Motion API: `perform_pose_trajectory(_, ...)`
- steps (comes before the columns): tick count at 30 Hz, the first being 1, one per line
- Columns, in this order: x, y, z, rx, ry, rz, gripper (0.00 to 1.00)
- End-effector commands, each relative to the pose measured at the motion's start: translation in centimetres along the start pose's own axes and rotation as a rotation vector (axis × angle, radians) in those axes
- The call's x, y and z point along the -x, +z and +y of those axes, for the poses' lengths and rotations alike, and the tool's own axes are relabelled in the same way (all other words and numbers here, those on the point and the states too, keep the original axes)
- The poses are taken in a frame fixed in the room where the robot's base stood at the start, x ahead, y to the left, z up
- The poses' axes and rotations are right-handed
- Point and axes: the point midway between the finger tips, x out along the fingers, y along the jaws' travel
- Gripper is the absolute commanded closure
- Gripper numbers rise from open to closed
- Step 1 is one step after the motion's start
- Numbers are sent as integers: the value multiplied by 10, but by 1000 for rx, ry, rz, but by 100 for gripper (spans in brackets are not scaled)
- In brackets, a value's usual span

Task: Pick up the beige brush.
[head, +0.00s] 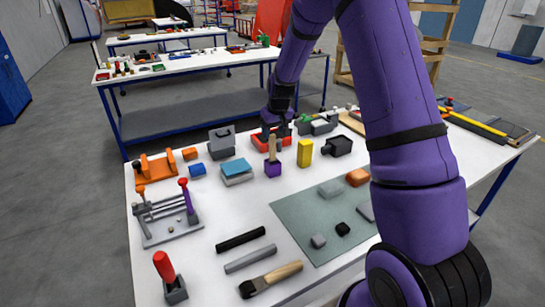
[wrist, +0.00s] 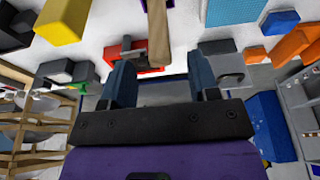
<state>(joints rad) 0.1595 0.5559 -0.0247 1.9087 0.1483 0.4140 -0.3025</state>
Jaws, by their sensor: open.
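A beige handle (head: 272,148) stands upright from a purple block (head: 274,169) near the table's middle; whether it is a brush is unclear. The beige handle also shows in the wrist view (wrist: 158,33), its end near the gap between my fingertips. Another brush (head: 271,279), with a beige handle and dark head, lies at the table's front edge. My gripper (head: 280,128) is close to the upright handle and far from the lying brush. In the wrist view my gripper (wrist: 160,68) is open, two blue-grey fingers apart with nothing clasped.
A yellow block (head: 305,153) and black object (head: 338,147) stand right of the upright handle. A blue-topped box (head: 236,170) is left. A red tray (head: 271,139) lies behind. A green-grey mat (head: 300,217) with small blocks lies in front.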

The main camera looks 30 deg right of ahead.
Motion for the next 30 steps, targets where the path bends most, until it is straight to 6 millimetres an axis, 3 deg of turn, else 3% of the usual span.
perform_pose_trajectory(9,-41,-2,0,1,-1,-2,45)
perform_pose_trajectory(20,-50,-2,0,1,0,0,45)
perform_pose_trajectory(27,-50,-2,0,0,0,0,98)
perform_pose_trajectory(30,-50,-2,0,0,0,0,99)
